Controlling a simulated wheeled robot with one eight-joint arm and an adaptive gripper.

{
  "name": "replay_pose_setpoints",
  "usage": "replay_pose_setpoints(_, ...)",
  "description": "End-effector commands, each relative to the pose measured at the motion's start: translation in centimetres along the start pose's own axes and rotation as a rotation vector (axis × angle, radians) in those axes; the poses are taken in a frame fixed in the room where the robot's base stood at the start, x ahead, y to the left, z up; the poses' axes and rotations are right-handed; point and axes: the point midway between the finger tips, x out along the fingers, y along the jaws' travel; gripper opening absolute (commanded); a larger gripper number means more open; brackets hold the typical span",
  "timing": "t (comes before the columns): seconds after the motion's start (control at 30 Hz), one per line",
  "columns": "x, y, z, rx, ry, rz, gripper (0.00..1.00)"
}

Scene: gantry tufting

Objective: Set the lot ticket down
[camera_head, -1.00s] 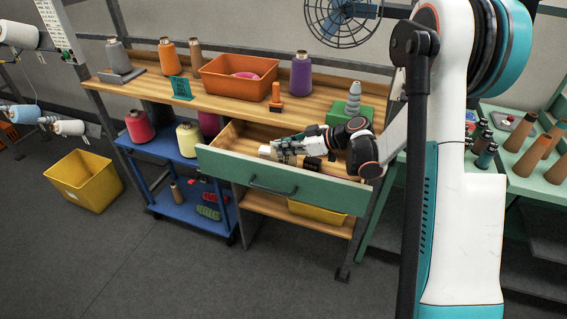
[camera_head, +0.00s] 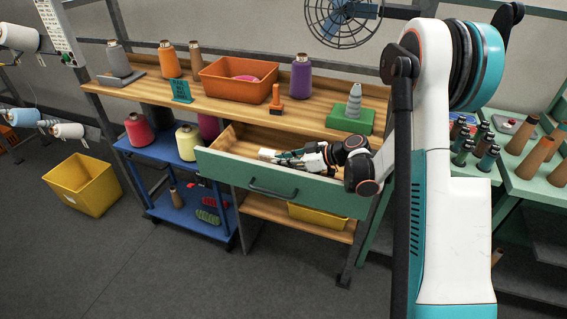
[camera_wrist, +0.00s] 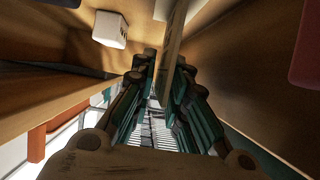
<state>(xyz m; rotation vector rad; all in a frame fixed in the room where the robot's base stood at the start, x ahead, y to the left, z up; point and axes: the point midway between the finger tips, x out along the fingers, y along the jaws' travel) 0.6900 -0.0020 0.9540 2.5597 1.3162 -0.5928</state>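My gripper (camera_head: 284,157) reaches down into the open drawer (camera_head: 275,189), its fingers low inside it. In the wrist view the gripper (camera_wrist: 165,82) is closed around a thin tan card-like piece (camera_wrist: 174,42), seen nearly edge-on between the fingers; I take it to be the lot ticket. Its face and any writing are not visible, and I cannot tell whether its far edge touches the drawer floor. In the head view the ticket cannot be made out clearly. A white block (camera_wrist: 110,29) lies in the drawer, ahead and left of the fingers.
The drawer walls stand close on both sides of my gripper. On the worktop above are an orange bin (camera_head: 238,80), an orange-handled tool (camera_head: 276,98), a purple cone (camera_head: 301,77) and a green block with a grey stepped cone (camera_head: 354,101). A blue cart (camera_head: 172,148) stands left.

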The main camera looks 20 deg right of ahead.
Motion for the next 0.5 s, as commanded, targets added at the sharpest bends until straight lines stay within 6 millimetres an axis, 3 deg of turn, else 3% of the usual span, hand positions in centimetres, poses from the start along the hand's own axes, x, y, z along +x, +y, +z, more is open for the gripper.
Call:
replay_pose_setpoints(0.4,-0.1,0.0,-0.3,0.000,0.000,0.000,0.25)
replay_pose_setpoints(0.5,-1.1,0.1,-0.4,0.001,0.000,0.002,0.25)
